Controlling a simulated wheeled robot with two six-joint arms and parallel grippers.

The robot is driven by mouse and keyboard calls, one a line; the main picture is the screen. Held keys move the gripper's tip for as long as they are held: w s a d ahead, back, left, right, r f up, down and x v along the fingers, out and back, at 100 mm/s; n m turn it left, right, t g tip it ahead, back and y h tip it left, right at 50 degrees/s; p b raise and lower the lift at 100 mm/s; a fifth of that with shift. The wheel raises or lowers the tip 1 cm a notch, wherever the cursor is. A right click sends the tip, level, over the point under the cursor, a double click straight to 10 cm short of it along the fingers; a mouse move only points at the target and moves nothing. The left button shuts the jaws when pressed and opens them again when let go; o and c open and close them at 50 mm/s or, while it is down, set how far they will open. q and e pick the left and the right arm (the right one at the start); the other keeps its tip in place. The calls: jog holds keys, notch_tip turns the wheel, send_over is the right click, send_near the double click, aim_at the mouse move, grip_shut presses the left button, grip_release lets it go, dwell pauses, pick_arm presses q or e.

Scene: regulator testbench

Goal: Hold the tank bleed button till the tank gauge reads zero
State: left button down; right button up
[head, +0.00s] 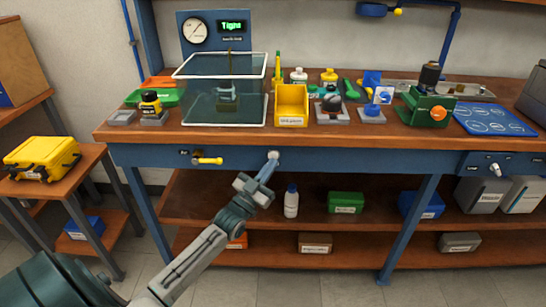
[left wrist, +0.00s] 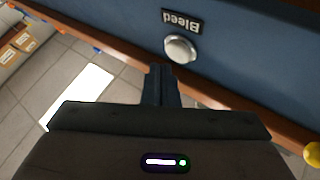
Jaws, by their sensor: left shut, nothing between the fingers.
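The bleed button (head: 273,154) is a round pale knob on the blue front rail of the bench. In the left wrist view the button (left wrist: 180,48) sits beside an upside-down "Bleed" label (left wrist: 182,21). My left gripper (head: 266,171) is shut and empty, pointing up at the rail just below the button. In the left wrist view its closed fingertips (left wrist: 160,70) are close to the button's lower edge; I cannot tell whether they touch it. A white dial gauge (head: 194,30) is on the blue back panel; its needle is too small to read. My right gripper is not in view.
A yellow lever (head: 207,160) sticks out of the rail left of the button. A green-lit display (head: 232,26) is beside the gauge. A clear tank (head: 200,95) and a yellow bin (head: 291,103) stand on the bench above. The lower shelf (head: 265,207) holds a bottle and boxes.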

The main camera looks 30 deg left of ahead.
pick_arm(q)
jog(key=shift+w+a, duration=0.1)
jog(key=shift+w, duration=0.05)
jog(key=shift+w+a, duration=0.15)
jog(key=shift+w, duration=0.1)
jog(key=shift+w+a+b, duration=0.25)
jog(key=shift+w+b, duration=0.1)
jog(key=shift+b, duration=0.05)
dwell(0.7)
dwell(2.2)
jog(key=shift+s+d+p, duration=0.5)
jog(key=shift+s+p, duration=0.25)
jog(key=shift+s+d+p, duration=0.45)
jog(key=shift+s+p, duration=0.05)
jog(key=shift+s, duration=0.2)
jog(key=shift+s+d+p, duration=0.4)
jog(key=shift+s+p, duration=0.15)
jog(key=shift+s, duration=0.2)
jog(key=shift+s+d+p, duration=0.45)
jog(key=shift+s+p, duration=0.05)
jog(key=shift+s, duration=0.2)
